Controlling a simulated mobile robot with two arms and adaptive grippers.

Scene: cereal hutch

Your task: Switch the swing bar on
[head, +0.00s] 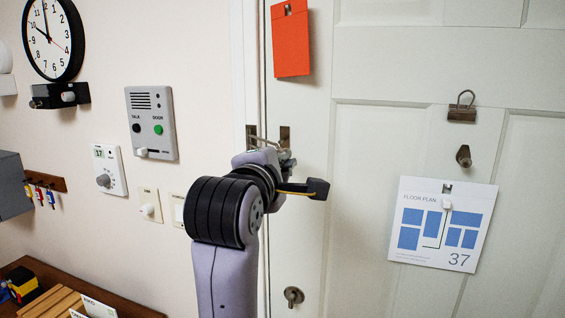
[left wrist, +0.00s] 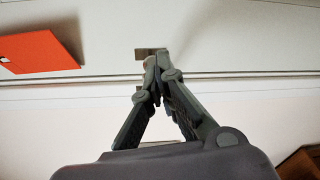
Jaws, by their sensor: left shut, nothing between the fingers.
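The swing bar (head: 264,141) is a thin metal bar at the door's left edge. It runs between a dark plate on the door frame (head: 251,136) and a dark plate on the door (head: 285,133). My left gripper (head: 287,160) is right in front of it and hides part of it. In the left wrist view the left gripper (left wrist: 152,72) is shut and empty. Its tips overlap a brown metal piece (left wrist: 143,53) by the door gap; I cannot tell whether they touch it. My right gripper is in neither view.
An orange card (head: 290,40) hangs on the door above the bar. A keyed lock (head: 293,296) is below it. A floor plan sign (head: 443,225) hangs at the right. An intercom (head: 152,123), a thermostat (head: 109,170) and switches are on the left wall.

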